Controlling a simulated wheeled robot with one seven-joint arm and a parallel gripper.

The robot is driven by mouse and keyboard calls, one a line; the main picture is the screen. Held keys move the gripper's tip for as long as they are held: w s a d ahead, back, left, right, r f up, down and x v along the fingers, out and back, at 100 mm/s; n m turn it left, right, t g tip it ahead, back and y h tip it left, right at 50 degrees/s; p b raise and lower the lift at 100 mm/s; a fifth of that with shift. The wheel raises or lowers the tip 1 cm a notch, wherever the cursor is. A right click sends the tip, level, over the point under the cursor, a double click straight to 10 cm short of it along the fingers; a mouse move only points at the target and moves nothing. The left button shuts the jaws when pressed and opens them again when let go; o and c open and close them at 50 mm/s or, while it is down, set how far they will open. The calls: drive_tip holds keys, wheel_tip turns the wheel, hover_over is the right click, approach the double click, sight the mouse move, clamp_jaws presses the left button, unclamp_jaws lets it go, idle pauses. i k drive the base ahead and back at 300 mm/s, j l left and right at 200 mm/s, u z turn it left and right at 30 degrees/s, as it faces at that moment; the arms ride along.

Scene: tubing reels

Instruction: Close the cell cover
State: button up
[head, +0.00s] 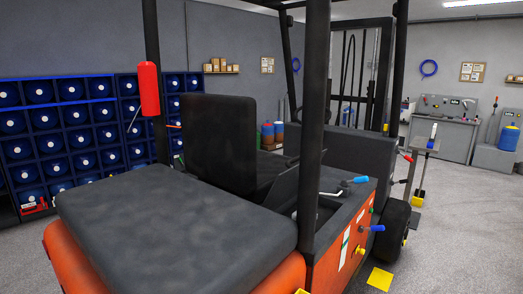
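An orange and black forklift (285,268) fills the middle of the head view, seen from behind and to one side. A broad dark padded lid (180,215) lies over its rear body, with the dark seat back (220,140) beyond it. On the forklift's right side, a dark recess (325,208) shows in the top of the side panel, beside a slanted dark piece (286,187). I cannot tell which part is the cell cover or whether it is open. A post partly hides the recess. My gripper is not in view.
Posts (314,120) rise from the forklift. Blue reel shelves (60,135) line the left wall. A workbench (444,135) stands far right.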

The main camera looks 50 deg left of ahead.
sight(285, 187)
drive_tip(key=i+u, duration=0.45)
drive_tip(key=i+l+u, duration=0.15)
drive_tip(key=i+u, duration=0.35)
drive_tip(key=i, duration=0.15)
drive_tip(key=i+l+u, duration=0.45)
drive_tip(key=i+j, duration=0.1)
